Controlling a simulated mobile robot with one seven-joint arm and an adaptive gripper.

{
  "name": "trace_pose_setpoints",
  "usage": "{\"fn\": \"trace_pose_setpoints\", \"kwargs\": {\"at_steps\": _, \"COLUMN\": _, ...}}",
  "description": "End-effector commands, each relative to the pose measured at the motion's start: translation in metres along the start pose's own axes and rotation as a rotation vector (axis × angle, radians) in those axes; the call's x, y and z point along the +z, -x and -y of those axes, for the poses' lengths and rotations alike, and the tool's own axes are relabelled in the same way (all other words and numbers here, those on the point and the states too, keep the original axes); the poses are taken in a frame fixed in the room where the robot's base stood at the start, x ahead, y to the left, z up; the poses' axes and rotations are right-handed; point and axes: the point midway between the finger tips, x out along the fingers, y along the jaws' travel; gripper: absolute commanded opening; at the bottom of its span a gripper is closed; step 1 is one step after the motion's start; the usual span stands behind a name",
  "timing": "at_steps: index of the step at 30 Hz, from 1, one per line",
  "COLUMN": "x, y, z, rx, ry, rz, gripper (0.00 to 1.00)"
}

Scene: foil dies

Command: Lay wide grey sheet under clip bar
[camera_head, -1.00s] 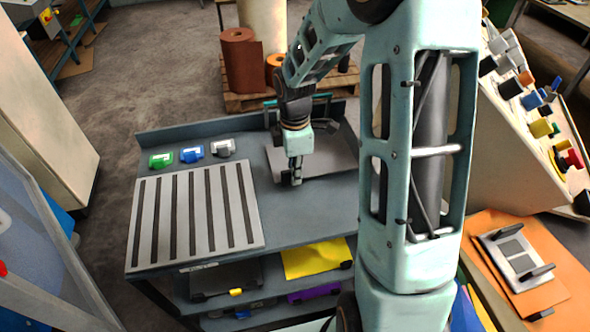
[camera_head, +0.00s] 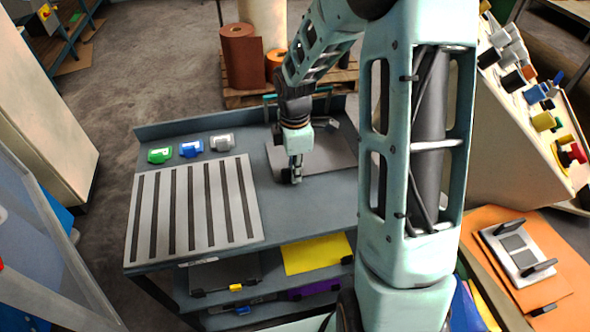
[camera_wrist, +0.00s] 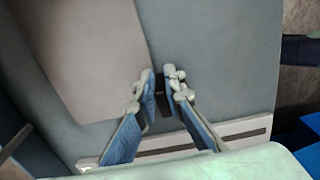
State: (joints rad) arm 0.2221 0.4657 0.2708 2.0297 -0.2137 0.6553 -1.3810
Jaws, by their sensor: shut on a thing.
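The wide grey sheet (camera_head: 332,158) lies on the blue-grey bench top, to the right of the slotted plate. It also shows in the wrist view (camera_wrist: 85,55), nearly flat. My gripper (camera_head: 293,172) is low over the bench at the sheet's near left edge. In the wrist view my gripper (camera_wrist: 163,90) has its blue-padded fingers closed around a small dark piece at the sheet's corner, which looks like its grip tab. A teal bar (camera_head: 322,95), apparently the clip bar, stands at the bench's back, partly behind my arm. Whether the sheet's far edge is under it is hidden.
A light plate with dark slots (camera_head: 195,208) covers the bench's left part. Green (camera_head: 160,155), blue (camera_head: 191,149) and grey (camera_head: 222,144) blocks sit behind it. A yellow sheet (camera_head: 315,253) lies on the shelf below. A knob console (camera_head: 530,125) stands at right.

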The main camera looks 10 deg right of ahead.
Motion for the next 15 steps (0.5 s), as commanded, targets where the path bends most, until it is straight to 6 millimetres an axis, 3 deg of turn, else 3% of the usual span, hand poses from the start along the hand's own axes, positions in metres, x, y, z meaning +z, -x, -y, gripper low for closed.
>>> {"fn": "trace_pose_setpoints", "kwargs": {"at_steps": 5, "x": 0.0, "y": -0.0041, "z": -0.0001, "rx": 0.0, "ry": 0.0, "rz": 0.0, "gripper": 0.0}}
{"fn": "trace_pose_setpoints", "kwargs": {"at_steps": 6, "x": 0.0, "y": -0.0031, "z": -0.0002, "rx": 0.001, "ry": 0.0, "rz": 0.0, "gripper": 0.14}}
{"fn": "trace_pose_setpoints", "kwargs": {"at_steps": 10, "x": 0.0, "y": -0.003, "z": -0.0002, "rx": 0.001, "ry": 0.0, "rz": 0.0, "gripper": 0.28}}
{"fn": "trace_pose_setpoints", "kwargs": {"at_steps": 15, "x": 0.0, "y": -0.003, "z": -0.0001, "rx": 0.0, "ry": 0.0, "rz": 0.0, "gripper": 0.3}}
